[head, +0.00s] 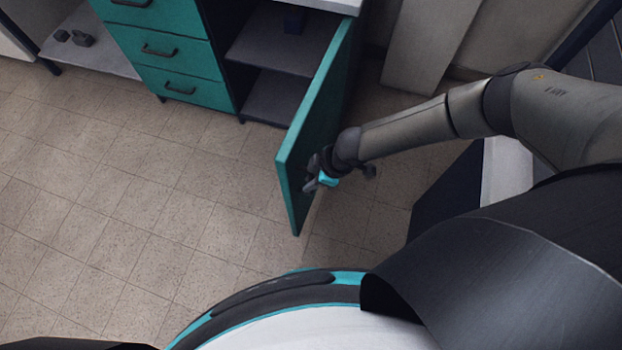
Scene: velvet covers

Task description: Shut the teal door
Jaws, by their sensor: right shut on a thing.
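The teal door (290,165) stands wide open, swung out from the right side of the teal cabinet. Its edge faces me, and its outer face is on the right. My right gripper (312,183) is at the door's outer face near its free end, shut on what seems to be the door's handle. The handle itself is mostly hidden by the fingers. My left gripper is out of view.
Teal drawers (165,50) with dark handles are left of the open compartment. A low white shelf (85,55) with small dark objects is at the far left. A pale panel (430,45) leans behind my right arm. The tiled floor (150,200) left of the door is clear.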

